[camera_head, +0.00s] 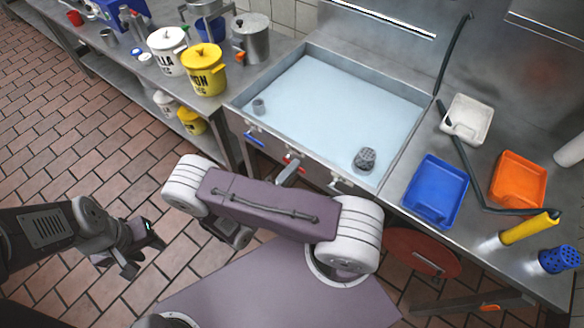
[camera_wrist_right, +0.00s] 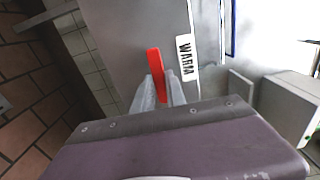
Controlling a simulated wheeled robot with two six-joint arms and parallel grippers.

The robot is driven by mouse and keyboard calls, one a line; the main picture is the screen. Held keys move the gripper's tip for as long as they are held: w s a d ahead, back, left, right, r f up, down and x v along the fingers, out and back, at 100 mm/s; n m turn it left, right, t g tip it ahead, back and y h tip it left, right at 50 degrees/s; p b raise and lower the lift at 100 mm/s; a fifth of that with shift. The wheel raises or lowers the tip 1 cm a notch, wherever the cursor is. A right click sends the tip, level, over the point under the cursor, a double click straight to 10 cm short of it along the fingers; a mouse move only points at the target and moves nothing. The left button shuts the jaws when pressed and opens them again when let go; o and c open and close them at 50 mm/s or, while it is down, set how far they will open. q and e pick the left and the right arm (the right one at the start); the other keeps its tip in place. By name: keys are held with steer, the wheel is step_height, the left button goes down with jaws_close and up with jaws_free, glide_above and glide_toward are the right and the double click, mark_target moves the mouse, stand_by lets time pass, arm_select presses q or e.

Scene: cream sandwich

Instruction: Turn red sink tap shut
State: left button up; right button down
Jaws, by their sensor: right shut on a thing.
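The red tap handle (camera_wrist_right: 156,62) stands up between the two grey fingers of my right gripper (camera_wrist_right: 160,92) in the right wrist view. A white label reading WARM (camera_wrist_right: 186,58) is beside the handle. In the head view, a little of the red tap (camera_head: 290,158) shows on the sink's front panel, just beyond the tip of my right gripper (camera_head: 287,171). My left gripper (camera_head: 142,250) is open and empty, over the tiled floor at the left, away from the sink.
The sink basin (camera_head: 318,82) holds pale blue water. A blue tap (camera_head: 254,139) is left of the red one on the panel. Blue (camera_head: 436,190), orange (camera_head: 518,182) and white (camera_head: 468,118) trays lie on the right counter. Pots, including a yellow one (camera_head: 203,72), stand at left.

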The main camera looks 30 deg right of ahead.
stand_by(0.3)
steer(key=c, duration=1.4)
jaws_free()
steer(key=shift+o, duration=0.2)
steer(key=v, duration=0.9)
steer(key=shift+b, duration=0.45)
steer(key=shift+r, duration=0.1)
